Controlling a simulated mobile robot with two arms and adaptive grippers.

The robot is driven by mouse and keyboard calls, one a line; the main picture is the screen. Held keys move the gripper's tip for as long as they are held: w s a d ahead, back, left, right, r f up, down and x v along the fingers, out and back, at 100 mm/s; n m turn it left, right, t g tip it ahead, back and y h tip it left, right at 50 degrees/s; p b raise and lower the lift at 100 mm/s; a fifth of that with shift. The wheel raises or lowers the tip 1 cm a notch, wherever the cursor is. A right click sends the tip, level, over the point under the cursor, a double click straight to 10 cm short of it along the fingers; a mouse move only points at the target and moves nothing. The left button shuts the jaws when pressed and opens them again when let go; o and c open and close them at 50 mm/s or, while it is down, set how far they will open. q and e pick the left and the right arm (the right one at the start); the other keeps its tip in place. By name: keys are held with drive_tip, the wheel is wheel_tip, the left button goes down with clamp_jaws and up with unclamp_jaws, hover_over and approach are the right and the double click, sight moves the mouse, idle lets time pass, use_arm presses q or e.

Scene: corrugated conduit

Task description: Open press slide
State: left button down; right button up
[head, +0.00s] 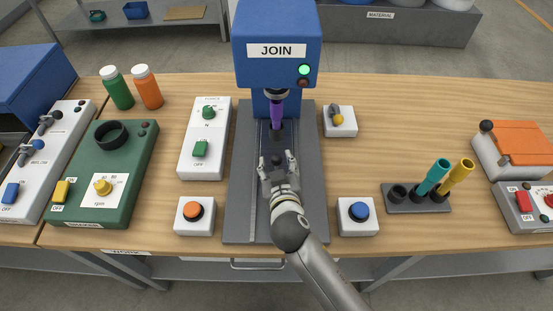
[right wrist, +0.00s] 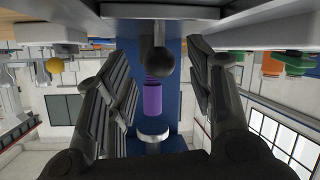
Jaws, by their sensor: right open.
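The blue JOIN press (head: 277,25) stands at the back of its dark grey base (head: 305,215). A purple ribbed piece (head: 276,112) is upright under the press head, above a dark block on the base's slide track (head: 255,185). It also shows in the right wrist view (right wrist: 152,97), beside a silver disc (right wrist: 152,132). My right gripper (head: 277,159) is open over the track, in front of the dark block. A dark ball knob on a short stem (right wrist: 163,68) is between its spread fingers; I see no clear contact. My left gripper is not in view.
A white box with an orange button (head: 194,214) and one with a blue button (head: 358,214) flank the base. A switch panel (head: 205,135) stands left, a small lever box (head: 340,121) right. A rack with teal and yellow tubes (head: 417,198) stands further right.

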drive_tip(key=shift+x, duration=0.95)
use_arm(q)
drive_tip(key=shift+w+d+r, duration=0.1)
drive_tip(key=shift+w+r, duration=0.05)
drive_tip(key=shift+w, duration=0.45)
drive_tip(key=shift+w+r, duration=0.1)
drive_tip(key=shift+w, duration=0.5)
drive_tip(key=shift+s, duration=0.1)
use_arm(e)
drive_tip(key=shift+c, duration=1.6)
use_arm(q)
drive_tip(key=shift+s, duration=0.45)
use_arm(e)
clamp_jaws()
